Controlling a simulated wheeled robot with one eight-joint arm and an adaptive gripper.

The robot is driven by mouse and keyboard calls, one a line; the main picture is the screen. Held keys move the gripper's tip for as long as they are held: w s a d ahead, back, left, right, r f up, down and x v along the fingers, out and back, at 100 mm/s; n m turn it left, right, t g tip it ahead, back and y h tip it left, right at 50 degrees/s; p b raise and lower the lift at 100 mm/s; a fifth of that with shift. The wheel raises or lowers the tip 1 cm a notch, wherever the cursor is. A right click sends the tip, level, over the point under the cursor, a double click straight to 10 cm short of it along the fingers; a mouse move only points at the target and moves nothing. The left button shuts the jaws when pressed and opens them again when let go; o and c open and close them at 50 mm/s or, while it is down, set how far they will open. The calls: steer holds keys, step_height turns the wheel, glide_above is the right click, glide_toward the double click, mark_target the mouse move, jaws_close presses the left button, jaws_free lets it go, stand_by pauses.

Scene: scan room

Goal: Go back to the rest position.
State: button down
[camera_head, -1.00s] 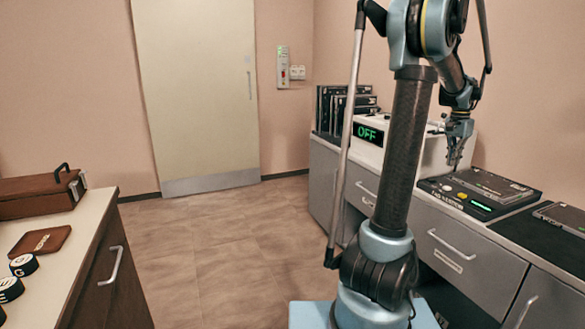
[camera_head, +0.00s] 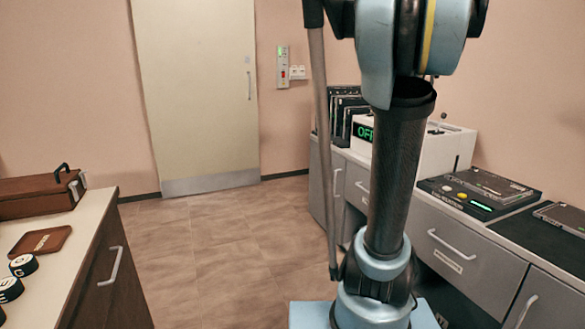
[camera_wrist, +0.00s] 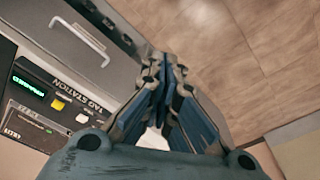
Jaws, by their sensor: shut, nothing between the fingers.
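My gripper (camera_wrist: 165,95) shows in the wrist view, its fingers pressed together with nothing between them. It points down over the gap between the counter and the tiled floor. In the head view my arm stands in front of the right counter, and the gripper is out of the picture there.
The tag station (camera_head: 480,191) lies on the right counter with a lit green display; it also shows in the wrist view (camera_wrist: 45,95). A white machine with an OFF sign (camera_head: 445,150) and black binders (camera_head: 345,108) stand behind my arm. A brown case (camera_head: 40,193) is on the left counter (camera_head: 92,222). The floor (camera_head: 215,240) between is clear.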

steer(key=s+a+f+n+t, duration=0.1)
steer(key=s+a+f+n, duration=0.6)
steer(key=s+a+f, duration=0.7)
steer(key=s, duration=0.3)
steer(key=shift+a+f+y, duration=0.2)
steer(key=shift+a+y, duration=0.15)
steer(key=shift+y, duration=0.05)
